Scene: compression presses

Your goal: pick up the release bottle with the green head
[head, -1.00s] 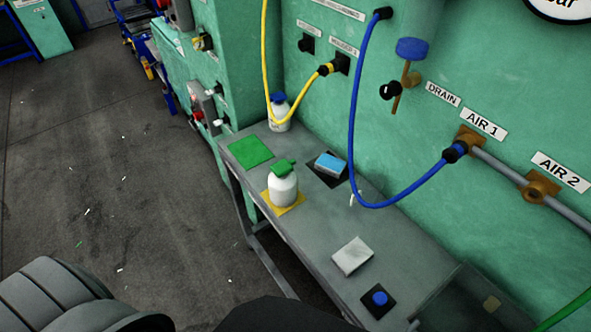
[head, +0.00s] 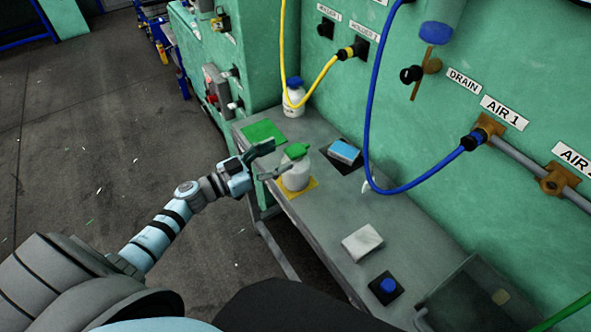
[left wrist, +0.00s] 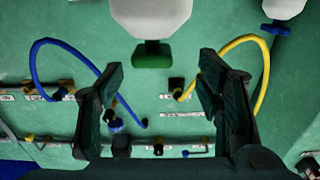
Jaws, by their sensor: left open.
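The release bottle with the green head (head: 295,176) is white and stands upright on a yellow mat (head: 311,184) on the grey bench. My left gripper (head: 267,162) is open and empty at the bottle's left side, with its fingers pointing towards it. In the left wrist view the picture is upside down. There the white bottle (left wrist: 150,15) with its green head shows at the top, beyond the gap between the open fingers (left wrist: 160,70). I cannot tell whether the fingertips touch it. My right gripper is not in view.
A white bottle with a blue head (head: 294,102) stands at the bench's far end, near a green mat (head: 263,132). A blue-topped block (head: 344,151), a pale block (head: 362,242) and a blue button (head: 388,285) lie on the bench. Blue and yellow hoses hang along the green wall.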

